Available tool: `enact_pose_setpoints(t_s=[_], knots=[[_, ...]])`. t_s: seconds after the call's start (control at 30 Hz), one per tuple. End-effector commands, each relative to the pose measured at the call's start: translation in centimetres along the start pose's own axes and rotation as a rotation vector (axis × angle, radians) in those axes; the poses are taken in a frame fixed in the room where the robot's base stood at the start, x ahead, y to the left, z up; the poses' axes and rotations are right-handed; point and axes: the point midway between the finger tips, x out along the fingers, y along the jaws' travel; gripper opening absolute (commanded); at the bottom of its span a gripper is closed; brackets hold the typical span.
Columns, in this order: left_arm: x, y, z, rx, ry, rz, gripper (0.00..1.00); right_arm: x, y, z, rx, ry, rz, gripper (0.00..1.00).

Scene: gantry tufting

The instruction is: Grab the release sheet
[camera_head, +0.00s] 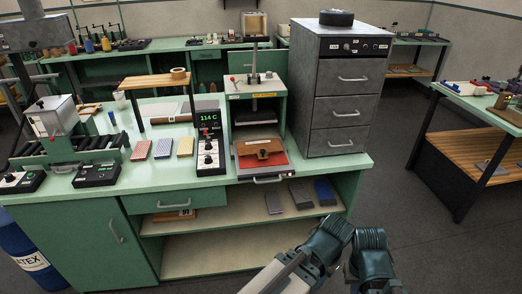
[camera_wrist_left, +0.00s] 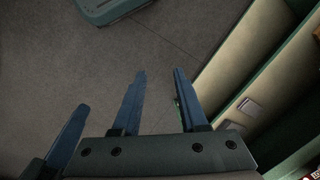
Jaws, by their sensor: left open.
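No release sheet can be named with certainty. A pale flat sheet (camera_head: 155,111) lies on the green bench under the small wooden shelf. A brown leather piece (camera_head: 262,151) lies on a red pad (camera_head: 263,162) in the heat press (camera_head: 262,105). In the left wrist view my left gripper (camera_wrist_left: 159,85) is open and empty, over the floor beside the bench's lower shelf. Another blue finger shows at the left of that view, and I cannot tell whose it is. My arms come in low in the head view, in front of the bench; no jaws show clearly there.
A grey drawer cabinet (camera_head: 337,85) stands right of the press. A control box (camera_head: 208,150) reading 114 C and several coloured blocks (camera_head: 163,148) are to its left. Open floor lies to the right.

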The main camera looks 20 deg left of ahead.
Motion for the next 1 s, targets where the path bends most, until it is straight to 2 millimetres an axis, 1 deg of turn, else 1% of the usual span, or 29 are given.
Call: enact_pose_setpoints(t_s=[0.47, 0.5, 0.57, 0.6, 0.67, 0.7, 0.77, 0.87, 0.97, 1.0], knots=[[0.0, 0.0, 0.0, 0.000, 0.000, 0.000, 0.42, 0.0, 0.0, 0.0, 0.000, 0.000, 0.000, 0.00], [0.0, 0.0, 0.0, 0.000, 0.000, 0.000, 0.35, 0.0, 0.0, 0.0, 0.000, 0.000, 0.000, 0.00], [-0.1, 0.0, 0.0, 0.000, 0.000, 0.000, 0.24, -0.1, 0.0, 0.0, 0.000, 0.000, 0.000, 0.00], [-0.4, 0.0, 0.0, 0.000, 0.000, 0.000, 0.17, -0.4, 0.0, 0.0, 0.000, 0.000, 0.000, 0.00], [-0.9, -0.1, 0.1, 0.000, 0.000, 0.000, 0.06, -0.9, 0.1, 0.1, 0.000, 0.000, 0.000, 0.00], [-1.4, -0.1, 0.1, 0.000, 0.000, 0.000, 0.00, -1.4, 0.1, 0.1, 0.000, 0.000, 0.000, 0.00], [-2.4, -0.2, 0.1, 0.000, 0.000, 0.000, 0.00, -2.4, 0.2, 0.1, 0.000, 0.000, 0.000, 0.00], [-4.6, -0.4, 0.3, 0.000, 0.000, 0.000, 0.00, -4.6, 0.4, 0.3, 0.000, 0.000, 0.000, 0.00], [-7.5, -0.7, 0.4, 0.000, 0.000, 0.000, 0.00, -7.5, 0.7, 0.4, 0.000, 0.000, 0.000, 0.00], [-8.7, -0.8, 0.5, 0.000, 0.000, 0.000, 0.00, -8.7, 0.8, 0.5, 0.000, 0.000, 0.000, 0.00]])
